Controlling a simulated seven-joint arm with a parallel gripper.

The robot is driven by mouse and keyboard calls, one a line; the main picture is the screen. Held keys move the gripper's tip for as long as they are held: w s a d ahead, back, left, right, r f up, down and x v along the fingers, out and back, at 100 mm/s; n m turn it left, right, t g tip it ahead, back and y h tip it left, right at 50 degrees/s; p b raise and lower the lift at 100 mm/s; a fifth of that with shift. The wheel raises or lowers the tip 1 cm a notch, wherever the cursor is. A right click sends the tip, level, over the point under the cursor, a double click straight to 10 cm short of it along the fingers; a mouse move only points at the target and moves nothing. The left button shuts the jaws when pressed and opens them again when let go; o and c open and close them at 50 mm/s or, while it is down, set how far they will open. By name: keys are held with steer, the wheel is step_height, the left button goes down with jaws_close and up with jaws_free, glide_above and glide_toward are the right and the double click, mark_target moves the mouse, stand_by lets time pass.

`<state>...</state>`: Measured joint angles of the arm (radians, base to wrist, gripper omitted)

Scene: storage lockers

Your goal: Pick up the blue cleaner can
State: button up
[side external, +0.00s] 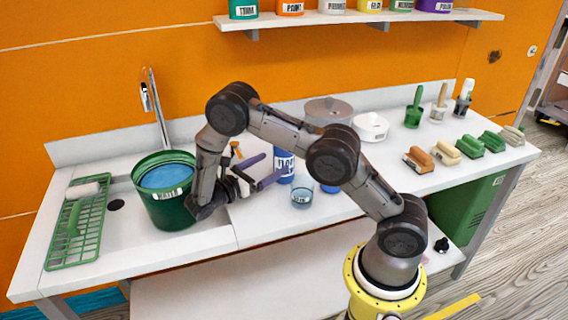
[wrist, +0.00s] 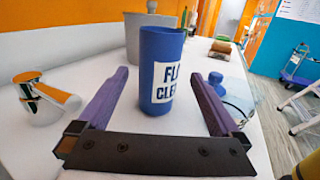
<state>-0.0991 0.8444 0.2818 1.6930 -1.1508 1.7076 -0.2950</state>
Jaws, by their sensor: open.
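The blue cleaner can (wrist: 160,60) stands upright on the white counter, with a white label reading "FL... CLE..." on its front. In the side view the blue can (side external: 284,166) is partly hidden behind my gripper and arm. My gripper (side external: 268,169) is open, level with the counter and pointing at the can. In the wrist view the two purple fingers of my gripper (wrist: 158,95) lie left and right of the can, with space on both sides. The can is in front of the palm, and no finger appears to touch it.
A clear cup (side external: 302,196) is close on the right. A grey pot (side external: 328,110) stands behind the can. A green bucket (side external: 165,205) is at the sink. Several brushes (side external: 470,147) lie on the right.

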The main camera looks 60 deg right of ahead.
mark_target(277, 159)
steer(key=shift+x, duration=3.2)
steer(key=shift+w+r, duration=0.1)
steer(key=shift+r, duration=0.05)
jaws_close()
